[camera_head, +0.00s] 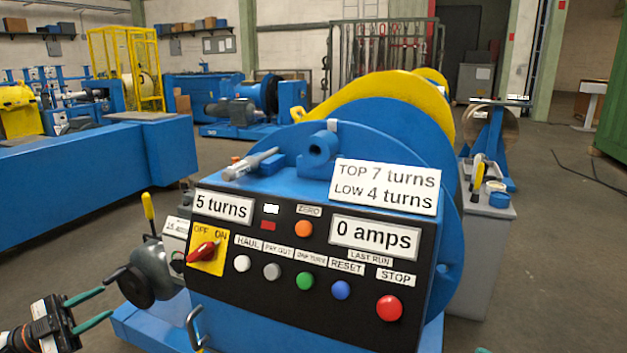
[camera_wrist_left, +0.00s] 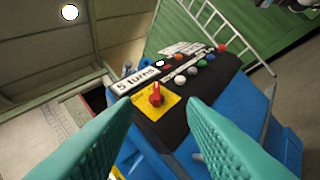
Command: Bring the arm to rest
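My left gripper (camera_head: 98,308) is at the lower left of the head view, left of the control panel (camera_head: 260,285) and apart from it. Its two green fingers are spread with nothing between them. In the left wrist view the open fingers (camera_wrist_left: 160,140) frame the panel, with the red switch (camera_wrist_left: 156,95) on its yellow plate beyond them. In the head view the red switch (camera_head: 203,252) points toward the upper right, near ON. The displays read "5 turns" (camera_head: 224,207) and "0 amps" (camera_head: 375,235). My right gripper is not clearly seen; only a small green tip shows at the bottom edge.
A dark grey rounded part (camera_head: 150,272) with a handle stands between my left gripper and the panel. A yellow-tipped lever (camera_head: 149,207) rises behind it. A grey cabinet (camera_head: 488,240) stands at right. Floor is open at the lower right.

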